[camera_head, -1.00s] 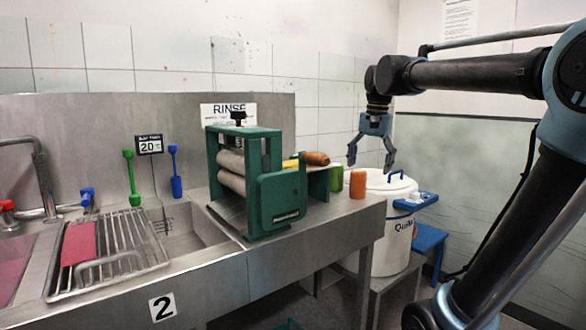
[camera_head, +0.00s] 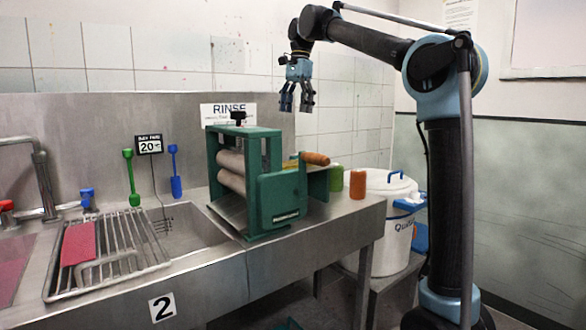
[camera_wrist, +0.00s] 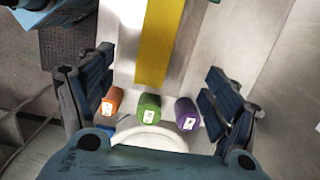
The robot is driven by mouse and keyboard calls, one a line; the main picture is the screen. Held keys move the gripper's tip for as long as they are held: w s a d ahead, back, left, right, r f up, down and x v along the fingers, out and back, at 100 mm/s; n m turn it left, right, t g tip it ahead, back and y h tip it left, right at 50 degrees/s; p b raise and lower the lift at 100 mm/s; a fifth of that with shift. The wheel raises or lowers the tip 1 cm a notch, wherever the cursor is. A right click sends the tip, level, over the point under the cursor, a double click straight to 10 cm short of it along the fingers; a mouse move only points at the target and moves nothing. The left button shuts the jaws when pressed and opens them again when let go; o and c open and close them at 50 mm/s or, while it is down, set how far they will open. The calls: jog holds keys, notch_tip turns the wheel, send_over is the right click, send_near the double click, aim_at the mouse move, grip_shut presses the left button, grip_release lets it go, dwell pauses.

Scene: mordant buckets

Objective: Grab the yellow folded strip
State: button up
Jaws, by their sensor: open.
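The yellow folded strip (camera_wrist: 158,40) shows in the wrist view as a flat yellow band running off the top edge, lying on a pale grey surface. In the head view only a small yellow part (camera_head: 290,163) shows behind the green wringer (camera_head: 278,190); the rest is hidden. My gripper (camera_head: 297,106) is open and empty, in the air above the wringer's right part. In the wrist view its fingers (camera_wrist: 157,85) stand wide apart to either side of the strip's line, with the strip's near end between and beyond them. Nothing touches the fingers.
Orange (camera_wrist: 112,102), green (camera_wrist: 149,107) and purple (camera_wrist: 187,113) rolls or jars stand in a row near the strip's near end. A white lidded bucket (camera_head: 385,225) stands right of the steel bench. A brown handle (camera_head: 315,158) sticks out at the wringer. The sink's rack (camera_head: 120,250) is left.

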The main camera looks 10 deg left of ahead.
aim_at(291, 162)
jog(key=f, duration=0.5)
jog(key=s+f, duration=0.1)
jog(key=f, duration=0.5)
jog(key=a+f, duration=0.1)
jog(key=f, duration=0.5)
jog(key=shift+s, duration=0.35)
jog(key=shift+r, duration=0.1)
jog(key=shift+c, duration=0.6)
jog(key=c, duration=1)
